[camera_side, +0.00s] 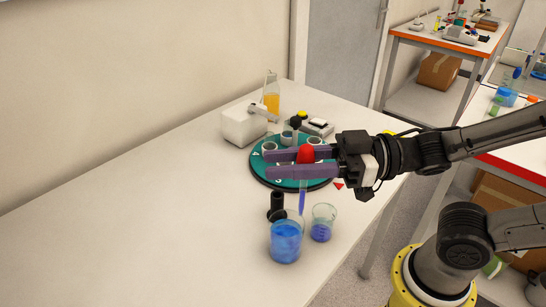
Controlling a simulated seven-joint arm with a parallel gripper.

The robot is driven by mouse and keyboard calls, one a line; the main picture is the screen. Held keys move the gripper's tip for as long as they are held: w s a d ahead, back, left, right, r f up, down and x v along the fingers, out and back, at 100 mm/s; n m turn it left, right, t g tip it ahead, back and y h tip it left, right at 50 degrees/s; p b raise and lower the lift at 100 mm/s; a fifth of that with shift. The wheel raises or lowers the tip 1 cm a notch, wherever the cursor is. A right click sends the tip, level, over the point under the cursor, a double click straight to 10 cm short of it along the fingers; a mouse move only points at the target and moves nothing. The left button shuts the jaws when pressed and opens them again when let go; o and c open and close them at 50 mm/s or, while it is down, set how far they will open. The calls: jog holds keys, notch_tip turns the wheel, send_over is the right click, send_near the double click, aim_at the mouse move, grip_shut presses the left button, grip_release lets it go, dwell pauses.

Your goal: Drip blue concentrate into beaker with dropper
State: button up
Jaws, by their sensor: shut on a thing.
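My gripper (268,164) reaches in from the right and is shut on a dropper with a red bulb (306,155). The dropper's thin tube (302,198) hangs roughly upright below the fingers and looks blue inside. A larger glass beaker (286,242) holds bright blue liquid. A smaller glass beaker (322,224) to its right holds a little blue-violet liquid. The tube's lower end shows just above and between the two beakers in the picture. I cannot tell whether it is over either one.
A black stand (277,205) is just behind the larger beaker. A round green carousel (262,174) with several vials lies behind and below my fingers. A white device (243,126) and an orange flask (271,102) stand farther back. The table's left side is clear.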

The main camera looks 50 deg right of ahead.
jog(key=shift+m+t+h, duration=0.3)
jog(key=shift+t, duration=0.1)
jog(key=d, duration=0.1)
jog(key=d+f, duration=0.1)
jog(key=d, duration=0.1)
jog(key=d+f, duration=0.1)
jog(key=shift+s+d, duration=0.35)
jog(key=w+d+f+m+t+h, duration=0.1)
jog(key=d+f+m+t+h, duration=0.1)
jog(key=d+f, duration=0.2)
jog(key=shift+w+d+h, duration=0.3)
jog(key=shift+d, duration=0.2)
jog(key=shift+o, duration=0.7)
grip_shut()
dwell(1.0)
